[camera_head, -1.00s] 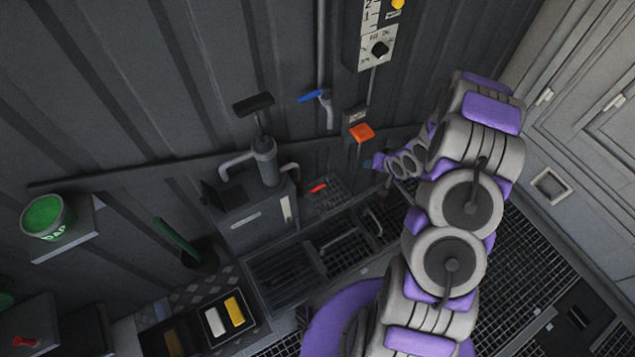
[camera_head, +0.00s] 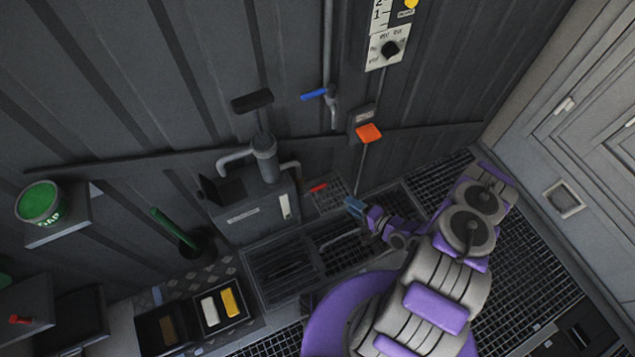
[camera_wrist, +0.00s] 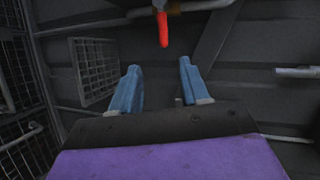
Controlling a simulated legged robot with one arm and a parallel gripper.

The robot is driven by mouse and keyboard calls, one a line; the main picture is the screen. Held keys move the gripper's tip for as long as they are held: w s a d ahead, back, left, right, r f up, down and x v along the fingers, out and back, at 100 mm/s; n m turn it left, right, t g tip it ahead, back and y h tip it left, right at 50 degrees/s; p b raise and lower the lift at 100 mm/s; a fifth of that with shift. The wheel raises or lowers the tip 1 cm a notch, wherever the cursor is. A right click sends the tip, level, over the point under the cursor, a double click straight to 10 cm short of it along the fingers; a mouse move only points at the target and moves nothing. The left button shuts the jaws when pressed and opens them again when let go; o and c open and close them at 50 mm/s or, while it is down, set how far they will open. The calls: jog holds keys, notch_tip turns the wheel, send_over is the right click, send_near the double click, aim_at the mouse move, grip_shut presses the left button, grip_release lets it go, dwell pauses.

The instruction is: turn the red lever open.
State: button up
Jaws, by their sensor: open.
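The red lever (camera_head: 318,188) is a small red handle low by the wall, at the right side of the grey pump box. In the wrist view the red lever (camera_wrist: 163,29) hangs down at the top from a brownish pipe fitting (camera_wrist: 180,7). My gripper (camera_head: 352,204) is a little right of and below the lever in the head view. In the wrist view its two blue fingers (camera_wrist: 159,74) are spread with nothing between them. The lever's tip is above the gap between the fingers, apart from them.
The grey pump (camera_head: 264,160) stands left of the lever. A blue lever (camera_head: 314,94) and an orange box (camera_head: 368,133) are on the wall above. A wire grid (camera_wrist: 95,68) is left of the fingers. Floor grating (camera_head: 520,240) lies at the right.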

jog(key=b+x, duration=0.5)
jog(key=x, duration=1.2)
jog(key=shift+s+a+r+m, duration=0.25)
jog(key=shift+a+r+m, duration=0.05)
jog(key=shift+a+r, duration=0.15)
grip_shut()
